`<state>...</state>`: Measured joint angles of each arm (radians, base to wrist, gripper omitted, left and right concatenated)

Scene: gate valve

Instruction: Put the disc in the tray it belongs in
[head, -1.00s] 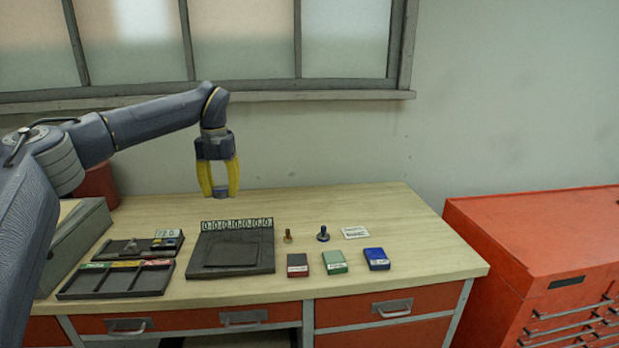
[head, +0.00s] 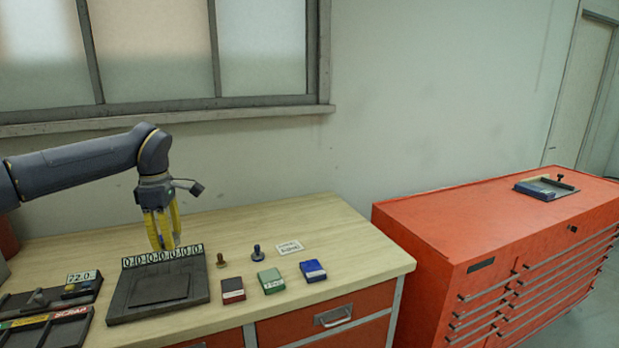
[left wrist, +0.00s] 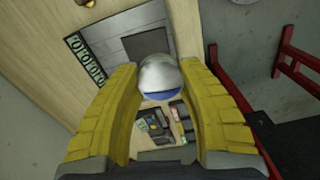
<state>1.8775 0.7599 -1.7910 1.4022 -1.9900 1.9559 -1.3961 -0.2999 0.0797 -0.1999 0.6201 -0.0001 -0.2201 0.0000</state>
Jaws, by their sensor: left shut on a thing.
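In the left wrist view, a rounded silver-grey disc (left wrist: 162,74) with a blue lower edge sits between the yellow fingers of my left gripper (left wrist: 165,85). In the head view my left gripper (head: 163,243) points down just above or behind the number strip (head: 162,257) of the dark plate device (head: 158,289); the disc cannot be made out there. A dark tray (head: 40,338) with coloured labels, one reading SCRAP, is cut off at the lower left. My right gripper is not in view.
A small dark holder (head: 45,297) with a 72.0 display stands behind the tray. Dark red (head: 233,290), green (head: 271,281) and blue (head: 313,270) boxes, two small knobbed pieces and a white card (head: 289,248) are right of the plate device. A red cabinet (head: 450,240) stands apart at right.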

